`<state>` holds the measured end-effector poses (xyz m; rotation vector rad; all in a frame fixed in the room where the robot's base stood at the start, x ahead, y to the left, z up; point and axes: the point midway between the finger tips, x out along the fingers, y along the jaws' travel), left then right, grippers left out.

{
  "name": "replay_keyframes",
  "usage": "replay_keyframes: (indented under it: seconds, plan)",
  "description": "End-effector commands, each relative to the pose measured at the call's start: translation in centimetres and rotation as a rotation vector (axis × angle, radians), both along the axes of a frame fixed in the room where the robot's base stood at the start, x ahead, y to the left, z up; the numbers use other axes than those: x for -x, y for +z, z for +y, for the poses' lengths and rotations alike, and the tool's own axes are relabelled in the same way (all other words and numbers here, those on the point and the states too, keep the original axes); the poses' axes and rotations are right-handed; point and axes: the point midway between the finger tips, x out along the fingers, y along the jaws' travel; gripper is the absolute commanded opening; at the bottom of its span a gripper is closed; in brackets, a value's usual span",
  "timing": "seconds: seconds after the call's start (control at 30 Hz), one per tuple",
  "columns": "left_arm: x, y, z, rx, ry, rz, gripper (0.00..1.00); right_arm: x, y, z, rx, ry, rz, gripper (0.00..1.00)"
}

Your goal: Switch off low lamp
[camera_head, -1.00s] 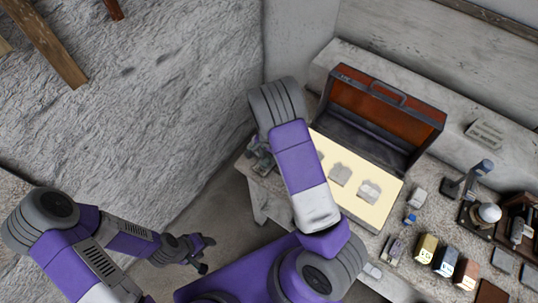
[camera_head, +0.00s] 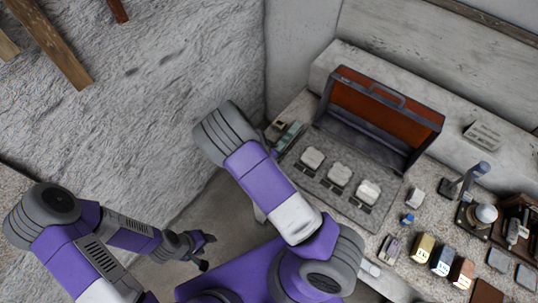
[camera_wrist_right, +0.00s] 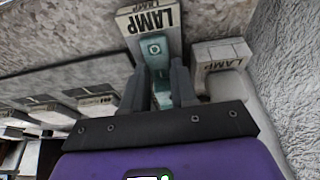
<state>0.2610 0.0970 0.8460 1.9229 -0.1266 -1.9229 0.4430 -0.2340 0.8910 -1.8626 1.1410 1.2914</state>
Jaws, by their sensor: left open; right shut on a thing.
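A pale block labelled LAMP (camera_wrist_right: 150,22) is at the top of the right wrist view. A teal switch part (camera_wrist_right: 155,50) with a round mark stands in front of it. My right gripper (camera_wrist_right: 160,88) is shut on this teal part, with one finger on each side. In the head view the right gripper is hidden by my right arm. The open case (camera_head: 385,120) has a red-brown lid and a grey, unlit panel (camera_head: 340,207) with three pale pieces on it. My left gripper (camera_head: 207,246) is open and empty, low at the left, away from the table.
A second pale labelled block (camera_wrist_right: 222,55) stands close right of the right gripper. Small colored blocks (camera_head: 442,260), a grey stand (camera_head: 470,178) and a dark tray crowd the right of the table. The rough wall (camera_head: 130,110) is at the left.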

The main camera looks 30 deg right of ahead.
Motion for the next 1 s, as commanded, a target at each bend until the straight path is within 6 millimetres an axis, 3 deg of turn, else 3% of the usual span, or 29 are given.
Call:
replay_keyframes:
  seconds: [0.3,0.33,0.5,0.8,1.0]
  plan:
    - [0.0,0.0,0.0,0.000,0.000,0.000,0.53,0.1,-0.1,0.0,0.005,-0.001,-0.002,0.00]
    - [0.0,0.0,0.0,0.000,0.000,0.000,0.53,0.1,-0.1,0.0,0.004,-0.001,-0.001,0.31]
    - [0.0,0.0,0.0,0.000,0.000,0.000,0.53,0.1,0.0,0.0,0.004,0.000,-0.001,0.53]
    - [0.0,0.0,0.0,0.000,0.000,0.000,0.53,0.0,0.3,0.1,0.004,0.000,-0.003,0.53]
    - [0.0,0.4,0.0,0.000,0.000,0.000,0.53,0.4,3.0,1.1,0.004,0.002,-0.006,0.53]
